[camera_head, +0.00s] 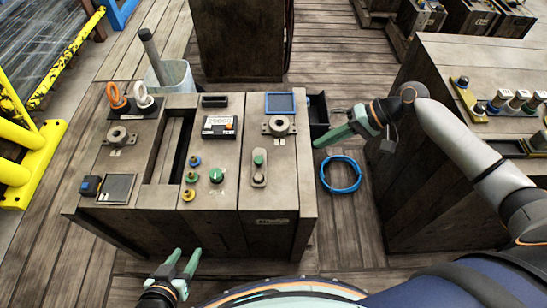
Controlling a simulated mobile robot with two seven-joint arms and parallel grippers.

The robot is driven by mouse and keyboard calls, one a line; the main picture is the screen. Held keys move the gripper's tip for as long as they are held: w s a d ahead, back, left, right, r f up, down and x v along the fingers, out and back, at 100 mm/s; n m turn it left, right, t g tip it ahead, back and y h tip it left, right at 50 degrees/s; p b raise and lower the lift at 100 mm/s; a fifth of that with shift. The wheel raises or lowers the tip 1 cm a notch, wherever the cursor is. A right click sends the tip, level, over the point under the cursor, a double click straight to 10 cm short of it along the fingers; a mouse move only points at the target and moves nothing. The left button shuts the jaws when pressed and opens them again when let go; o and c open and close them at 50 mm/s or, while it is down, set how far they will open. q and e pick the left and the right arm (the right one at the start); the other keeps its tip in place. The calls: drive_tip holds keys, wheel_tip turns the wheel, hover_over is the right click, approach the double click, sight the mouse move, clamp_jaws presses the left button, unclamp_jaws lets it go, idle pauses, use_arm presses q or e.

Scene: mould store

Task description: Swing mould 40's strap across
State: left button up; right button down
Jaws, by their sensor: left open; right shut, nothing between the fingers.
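A dark wood-sided bench unit (225,102) with a grey top stands in front of me. I cannot read a 40 on anything. A short oblong metal piece with a green knob (259,158) lies lengthwise on its right section; I cannot tell if it is the strap. A small plate (272,221) on the front edge below it is too small to read. My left gripper (187,251) is open and empty, low in front of the unit's near side. My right gripper (318,144) is shut and empty, just right of the unit's right edge, pointing left.
A blue ring (341,174) lies right of the unit. Another bench (450,60) stands right; yellow rails (22,150) stand left.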

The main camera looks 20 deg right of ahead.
sight(266, 162)
drive_tip(key=b+x, duration=0.1)
drive_tip(key=x, duration=0.8)
drive_tip(key=shift+a+b, duration=0.1)
drive_tip(key=shift+b, duration=0.3)
drive_tip(key=a, duration=0.2)
drive_tip(key=w+a, duration=0.1)
drive_tip(key=shift+a+f, duration=0.2)
drive_tip(key=shift+f, duration=0.1)
use_arm(q)
drive_tip(key=shift+s+a+f, duration=0.1)
drive_tip(key=shift+s+f, duration=0.05)
drive_tip(key=shift+f, duration=0.3)
drive_tip(key=shift+s+a+f, duration=0.1)
drive_tip(key=shift+f, duration=0.3)
use_arm(e)
drive_tip(key=shift+w+a, duration=0.2)
drive_tip(key=shift+a, duration=0.3)
use_arm(q)
drive_tip(key=shift+a+f+b, duration=0.1)
drive_tip(key=shift+f+b, duration=0.2)
drive_tip(key=shift+b, duration=0.1)
use_arm(e)
drive_tip(key=shift+w+a+n, duration=0.1)
drive_tip(key=shift+w+n, duration=0.05)
drive_tip(key=shift+n, duration=0.15)
